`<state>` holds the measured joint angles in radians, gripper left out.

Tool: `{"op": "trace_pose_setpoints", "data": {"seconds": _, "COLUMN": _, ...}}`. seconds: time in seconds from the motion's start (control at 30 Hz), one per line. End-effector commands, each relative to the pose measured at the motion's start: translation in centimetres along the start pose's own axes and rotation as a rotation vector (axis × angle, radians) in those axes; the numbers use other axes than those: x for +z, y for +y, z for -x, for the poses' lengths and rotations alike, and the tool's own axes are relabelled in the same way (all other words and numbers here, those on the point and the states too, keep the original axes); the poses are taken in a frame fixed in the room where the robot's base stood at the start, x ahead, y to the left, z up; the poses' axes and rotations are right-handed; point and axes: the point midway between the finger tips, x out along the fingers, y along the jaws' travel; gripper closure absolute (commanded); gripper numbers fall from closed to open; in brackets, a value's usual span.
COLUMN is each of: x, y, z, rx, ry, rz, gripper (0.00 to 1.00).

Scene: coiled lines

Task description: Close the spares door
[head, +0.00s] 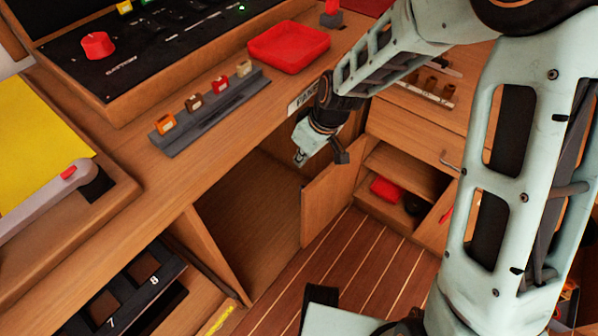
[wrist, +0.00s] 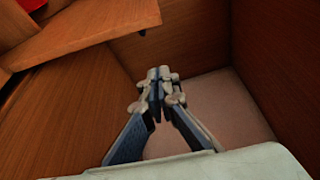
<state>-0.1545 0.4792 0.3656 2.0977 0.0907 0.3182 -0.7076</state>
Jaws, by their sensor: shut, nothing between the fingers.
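A wooden door (head: 332,198) stands swung open at the right side of a dark cupboard opening (head: 258,215) under the desk. A white label (head: 303,96) on the desk's front edge is partly hidden by my arm, and I cannot read it fully. My gripper (head: 301,159) is at the opening, near the door's upper edge; I cannot tell whether it touches the door. In the wrist view my gripper (wrist: 159,75) has its fingers together and empty, with wooden panels around it and a paler surface (wrist: 225,105) beyond.
An open shelf with a red item (head: 386,189) and a dark item (head: 413,204) lies right of the door. A red tray (head: 288,47) and a grey rack (head: 210,110) with several small blocks stand on the desk. The plank floor (head: 340,262) in front is partly clear.

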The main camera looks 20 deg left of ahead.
Motion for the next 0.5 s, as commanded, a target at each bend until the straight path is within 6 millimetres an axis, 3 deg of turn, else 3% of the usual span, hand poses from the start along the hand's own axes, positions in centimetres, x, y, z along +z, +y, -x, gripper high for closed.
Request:
{"op": "trace_pose_setpoints", "data": {"seconds": 0.17, "x": 0.1, "y": -0.3, "z": -2.6, "rx": -0.005, "ry": -0.001, "rz": 0.003, "gripper": 1.00}}
{"op": "trace_pose_setpoints", "data": {"seconds": 0.5, "x": 0.1, "y": -0.2, "z": -9.9, "rx": -0.004, "ry": -0.001, "rz": 0.002, "gripper": 1.00}}
